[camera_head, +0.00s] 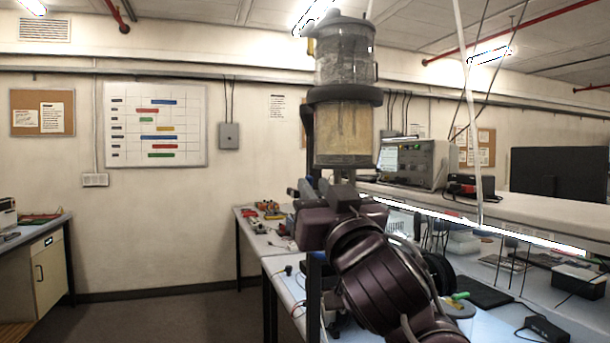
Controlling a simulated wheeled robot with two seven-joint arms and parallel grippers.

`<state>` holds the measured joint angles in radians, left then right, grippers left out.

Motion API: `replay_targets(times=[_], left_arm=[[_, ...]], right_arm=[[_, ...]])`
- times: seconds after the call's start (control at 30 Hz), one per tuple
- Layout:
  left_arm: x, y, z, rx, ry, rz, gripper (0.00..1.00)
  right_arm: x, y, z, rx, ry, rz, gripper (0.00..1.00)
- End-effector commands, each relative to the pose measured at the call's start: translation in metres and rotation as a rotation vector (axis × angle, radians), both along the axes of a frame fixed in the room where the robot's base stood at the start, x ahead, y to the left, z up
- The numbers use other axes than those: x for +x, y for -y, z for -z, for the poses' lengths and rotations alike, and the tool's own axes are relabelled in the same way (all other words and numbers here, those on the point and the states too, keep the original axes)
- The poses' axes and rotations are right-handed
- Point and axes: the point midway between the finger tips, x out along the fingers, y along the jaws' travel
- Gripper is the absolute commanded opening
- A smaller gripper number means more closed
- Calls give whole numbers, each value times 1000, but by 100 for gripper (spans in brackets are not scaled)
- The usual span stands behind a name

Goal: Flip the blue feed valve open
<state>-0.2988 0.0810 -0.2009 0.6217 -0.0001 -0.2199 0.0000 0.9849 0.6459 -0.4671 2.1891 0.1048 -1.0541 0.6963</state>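A tall sealed cylinder (345,60) stands in the centre. It has a clear upper part with a grey lid, a dark ring (345,95) around its middle, and a cloudy yellowish lower part (347,135). A dark upright post is beside its left edge. I cannot make out a blue feed valve; it may be hidden behind my arm or the cylinder. My maroon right arm rises from the bottom right. My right gripper (341,178) is just below the cylinder's base in the picture. Its fingers are small and dark, so contact and opening cannot be told. My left gripper is out of view.
A bench shelf (520,205) on the right holds an instrument with a screen (415,163) and a dark monitor (560,173). Cables and boxes lie below it. A table (245,222) behind holds small tools. Open floor (170,318) is at left, beside a cabinet (48,272).

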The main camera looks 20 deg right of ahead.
Motion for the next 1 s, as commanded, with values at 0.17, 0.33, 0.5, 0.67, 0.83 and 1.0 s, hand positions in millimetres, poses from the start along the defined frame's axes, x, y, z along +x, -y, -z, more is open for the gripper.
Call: replay_targets(times=[0.17, 0.33, 0.5, 0.67, 0.83, 1.0], left_arm=[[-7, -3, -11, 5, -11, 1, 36], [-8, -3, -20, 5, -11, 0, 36], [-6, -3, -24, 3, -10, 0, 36], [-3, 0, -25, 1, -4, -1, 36], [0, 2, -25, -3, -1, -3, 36], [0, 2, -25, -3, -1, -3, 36]], right_arm=[[26, 1, -14, 0, -3, 4, 20], [50, -1, -23, -1, -2, 3, 20], [64, -1, -27, 0, -2, 2, 20], [68, -1, -27, 0, -2, 2, 20], [68, -1, -27, 0, -2, 2, 17], [67, -1, -27, -1, -2, 3, 0]])
